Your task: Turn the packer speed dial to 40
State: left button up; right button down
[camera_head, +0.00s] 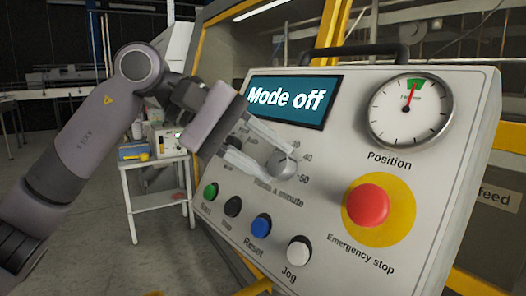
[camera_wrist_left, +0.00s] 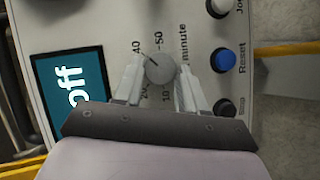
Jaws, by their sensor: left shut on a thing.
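The packer speed dial (camera_head: 284,165) is a round grey knob on the sloping control panel (camera_head: 335,178), above the words "Points a minute" or similar, partly blurred. My left gripper (camera_head: 279,161) is shut on it, with one pale finger on each side. In the left wrist view the dial (camera_wrist_left: 160,70) sits between the two fingertips (camera_wrist_left: 161,66). A short dark mark on its face points up and left in that view, towards the printed 40. The 10 and 50 also show; other scale numbers are partly hidden by the fingers. My right gripper is out of view.
Green (camera_head: 211,191), black (camera_head: 233,206), blue (camera_head: 261,225) and white (camera_head: 298,252) buttons sit below the dial. A red emergency stop (camera_head: 368,204) is right. A display (camera_head: 291,99) reads "Mode off". A gauge (camera_head: 410,108) sits upper right. A small table (camera_head: 153,162) stands behind.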

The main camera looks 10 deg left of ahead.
pick_arm(q)
jog(key=o, duration=1.1)
jog(key=shift+c, duration=0.2)
jog(key=b+v, duration=0.1)
jog(key=v, duration=0.6)
jog(key=shift+a, duration=0.1)
